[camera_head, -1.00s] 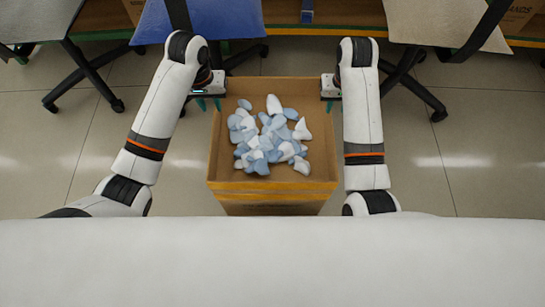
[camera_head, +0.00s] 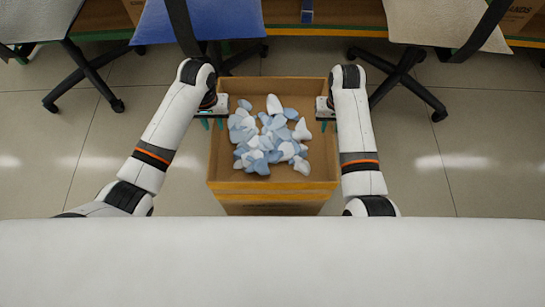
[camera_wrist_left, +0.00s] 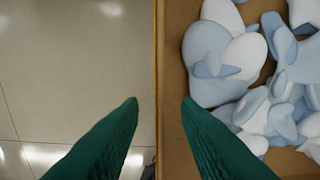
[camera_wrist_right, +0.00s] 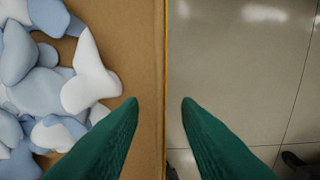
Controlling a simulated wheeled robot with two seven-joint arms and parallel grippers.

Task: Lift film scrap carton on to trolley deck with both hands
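The film scrap carton (camera_head: 275,187) is an open brown box with a yellow band, standing in front of me and holding pale blue and white scrap pieces (camera_head: 270,140). My left gripper (camera_head: 212,124) is open over the carton's left wall; in the left wrist view its green fingertips (camera_wrist_left: 160,103) lie either side of the wall's top edge (camera_wrist_left: 156,60). My right gripper (camera_head: 326,126) is open over the right wall; in the right wrist view its fingertips (camera_wrist_right: 161,103) lie either side of that edge (camera_wrist_right: 166,50). Finger depth beside the walls is unclear. No trolley deck is identifiable.
Chairs with black wheeled bases stand beyond the carton, a blue one (camera_head: 215,18) at centre left and a grey one (camera_head: 440,22) at right. A wooden bench or shelf edge (camera_head: 350,33) runs behind them. Tiled floor (camera_head: 460,150) is clear on both sides.

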